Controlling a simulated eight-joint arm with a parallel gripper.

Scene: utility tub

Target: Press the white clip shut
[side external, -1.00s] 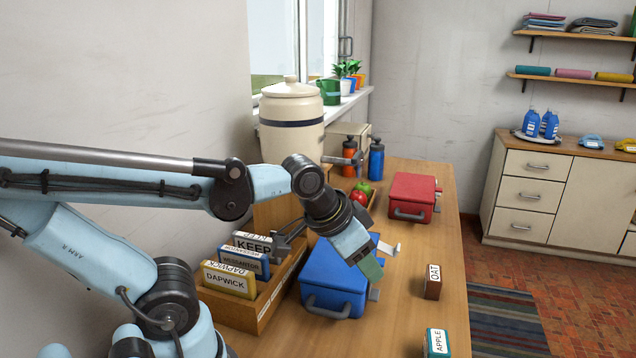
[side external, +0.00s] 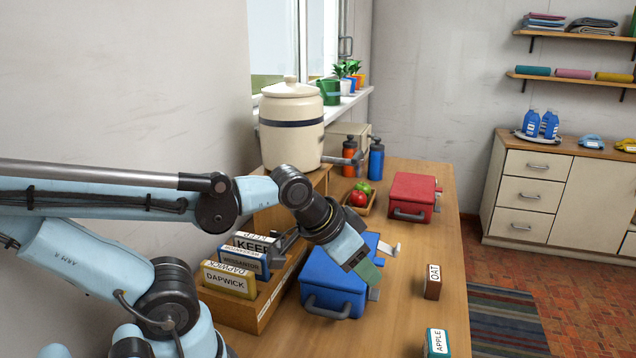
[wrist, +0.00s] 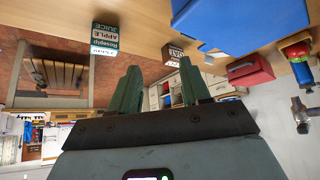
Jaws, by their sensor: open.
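The blue tub (side external: 334,285) stands on the wooden table with its lid down and its grey handle towards the front. A white clip (side external: 391,249) sticks outward from its right side near the far end, standing open. Another pale clip (side external: 374,294) lies against the same side near the front, partly hidden by my fingers. My gripper (side external: 369,273) is over the tub's right front edge; I cannot tell if it touches. In the wrist view, its green fingers (wrist: 160,88) are apart with nothing between them. The tub (wrist: 210,18) shows there at the top.
A red tub (side external: 412,195) stands farther back. An OAT carton (side external: 432,283) and an APPLE carton (side external: 437,343) stand to the right. A wooden rack (side external: 266,302) of labelled packets is left of the blue tub.

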